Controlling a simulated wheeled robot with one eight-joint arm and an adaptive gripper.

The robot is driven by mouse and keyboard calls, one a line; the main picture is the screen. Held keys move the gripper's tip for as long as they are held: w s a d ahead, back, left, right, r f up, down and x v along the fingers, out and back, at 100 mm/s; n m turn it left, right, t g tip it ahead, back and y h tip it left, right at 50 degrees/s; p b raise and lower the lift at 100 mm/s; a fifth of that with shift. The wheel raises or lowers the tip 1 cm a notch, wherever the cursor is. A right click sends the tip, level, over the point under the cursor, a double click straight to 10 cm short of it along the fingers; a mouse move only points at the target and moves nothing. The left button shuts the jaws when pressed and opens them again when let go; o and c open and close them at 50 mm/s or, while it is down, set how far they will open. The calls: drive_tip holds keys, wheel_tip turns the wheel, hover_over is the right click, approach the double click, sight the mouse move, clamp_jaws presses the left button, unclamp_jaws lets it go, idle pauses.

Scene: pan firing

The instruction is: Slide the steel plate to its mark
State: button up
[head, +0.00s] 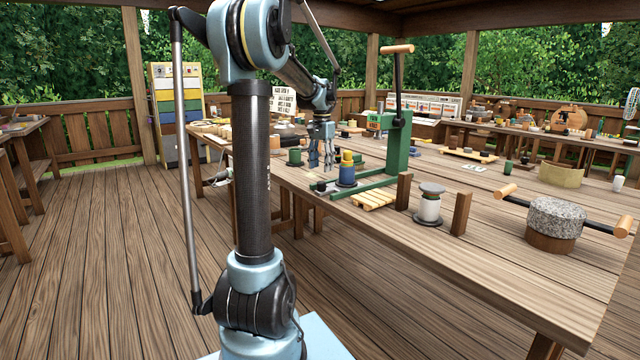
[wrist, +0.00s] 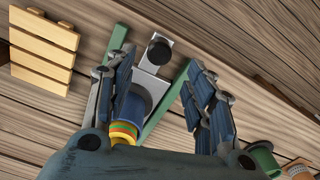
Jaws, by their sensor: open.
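The steel plate (wrist: 149,67) shows in the wrist view as a grey strip with a black round knob (wrist: 159,51) at its far end. It lies between two green rails of the press base (head: 365,187). A blue cylinder (wrist: 130,107) with yellow, red and green bands stands over its near part; in the head view the blue cylinder (head: 347,176) has a yellow top. My gripper (head: 321,164) is open and empty, pointing down above the table beside the cylinder. In the wrist view its fingers (wrist: 157,72) frame the plate and cylinder, apart from the knob. I cannot make out a mark.
A slatted wooden rack (head: 373,199) lies in front, beside wooden posts and a grey-capped jar (head: 430,205). A green spool (wrist: 263,157) is near my gripper. A stone hand mill (head: 556,220) stands right.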

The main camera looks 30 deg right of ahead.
sight(321, 182)
drive_tip(key=shift+f, duration=3.6)
clamp_jaws()
